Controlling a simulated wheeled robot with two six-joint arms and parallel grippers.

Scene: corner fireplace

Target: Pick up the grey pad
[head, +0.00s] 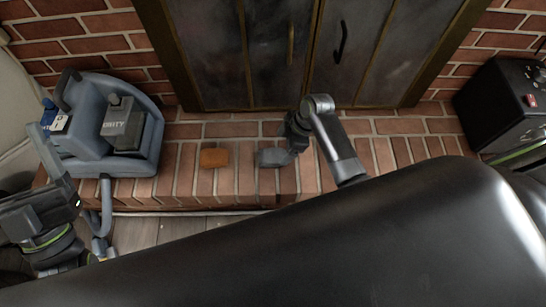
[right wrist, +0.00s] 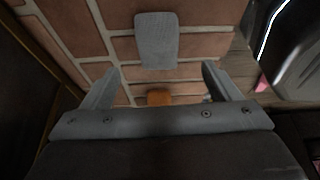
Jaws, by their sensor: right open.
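The grey pad (head: 273,157) lies flat on the brick hearth in the head view, just left of my right gripper (head: 296,134). In the right wrist view the pad (right wrist: 157,40) lies beyond the open fingers of my right gripper (right wrist: 160,70), near the top middle. Nothing is between those fingers, and they look apart from the pad. My left gripper (head: 98,246) is at the lower left of the head view, partly hidden, and its jaws cannot be made out.
An orange block (head: 214,158) lies left of the pad. Metal fireplace doors (head: 275,60) rise behind the hearth. A black box (head: 505,105) stands at the right. Bare brick surrounds the pad and block.

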